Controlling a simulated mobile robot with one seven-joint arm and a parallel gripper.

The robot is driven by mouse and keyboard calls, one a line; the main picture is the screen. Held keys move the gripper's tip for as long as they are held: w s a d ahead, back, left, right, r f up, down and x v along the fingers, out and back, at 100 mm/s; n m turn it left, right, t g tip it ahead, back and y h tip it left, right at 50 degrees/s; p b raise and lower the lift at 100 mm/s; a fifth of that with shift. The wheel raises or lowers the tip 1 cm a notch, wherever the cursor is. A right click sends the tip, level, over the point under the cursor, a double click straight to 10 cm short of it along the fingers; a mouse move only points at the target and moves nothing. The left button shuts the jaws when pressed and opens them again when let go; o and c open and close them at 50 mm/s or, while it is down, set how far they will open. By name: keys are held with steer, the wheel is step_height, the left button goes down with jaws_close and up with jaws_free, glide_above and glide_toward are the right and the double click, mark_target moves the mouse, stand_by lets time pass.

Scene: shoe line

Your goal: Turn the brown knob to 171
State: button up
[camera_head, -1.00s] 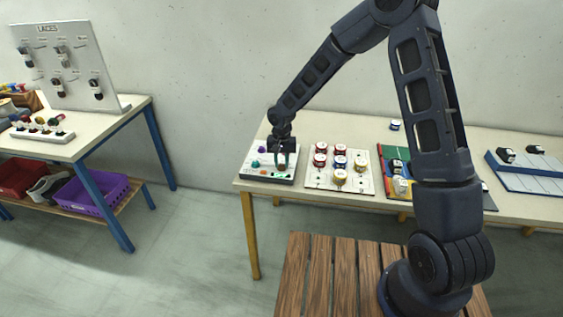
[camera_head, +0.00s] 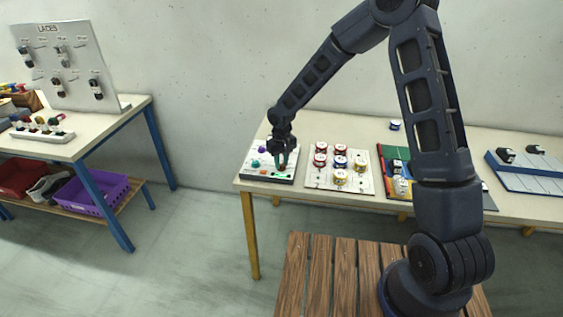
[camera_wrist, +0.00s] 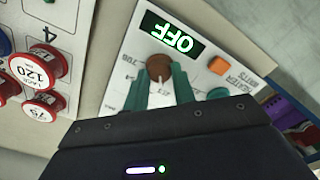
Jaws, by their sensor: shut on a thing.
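The brown knob (camera_wrist: 158,65) sits on a light control panel (camera_wrist: 130,62), just beside a display (camera_wrist: 172,40) with lit green letters that reads OFF, upside down in the wrist view. My gripper (camera_wrist: 160,79) has its two green fingers on either side of the knob and is shut on it. In the head view my gripper (camera_head: 283,160) points down at the panel (camera_head: 256,172) at the left end of the long table. Pointer marks on the knob cannot be made out.
An orange button (camera_wrist: 219,66) and a green control (camera_wrist: 217,93) lie close to the right finger. Purple and teal knobs share the panel. A board with red, blue and yellow-white round items (camera_head: 320,160) stands just right of the panel.

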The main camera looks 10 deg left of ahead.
mark_target(282, 164)
steer(key=n, duration=0.4)
steer(key=shift+n, duration=0.3)
steer(key=n, duration=0.4)
steer(key=shift+n, duration=0.3)
steer(key=o, duration=1)
step_height(282, 164, up, 11)
steer(key=shift+f, duration=0.1)
